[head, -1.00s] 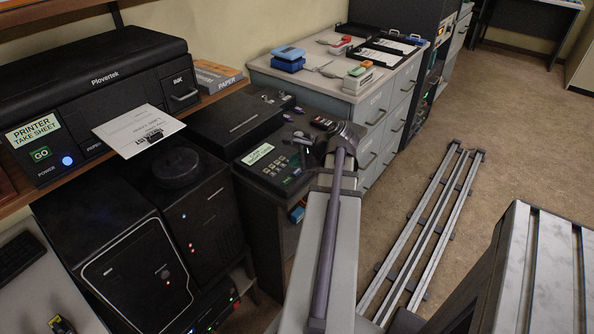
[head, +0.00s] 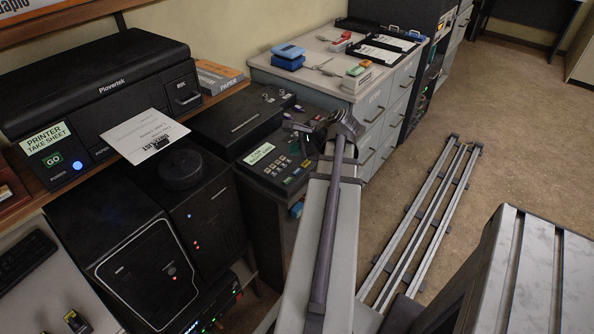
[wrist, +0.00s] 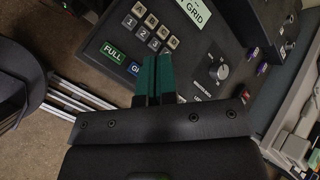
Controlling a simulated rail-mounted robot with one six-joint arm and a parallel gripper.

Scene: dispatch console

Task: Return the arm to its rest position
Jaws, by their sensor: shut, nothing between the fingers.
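My gripper (head: 296,127) is at the end of my arm, above the dark console with the keypad (head: 282,168). In the wrist view its two green fingers (wrist: 153,77) are pressed together with nothing between them. They appear in front of the console's number keys (wrist: 150,28) and the green FULL key (wrist: 113,51). They look apart from the panel, though the exact gap is hard to tell. In the head view the fingertips are small and hard to make out against the console.
A printer (head: 100,95) with a printed sheet (head: 146,134) stands at left above black computer towers (head: 130,262). A grey cabinet (head: 372,105) with trays and small boxes stands behind my arm. Floor rails (head: 425,220) run at right over open floor.

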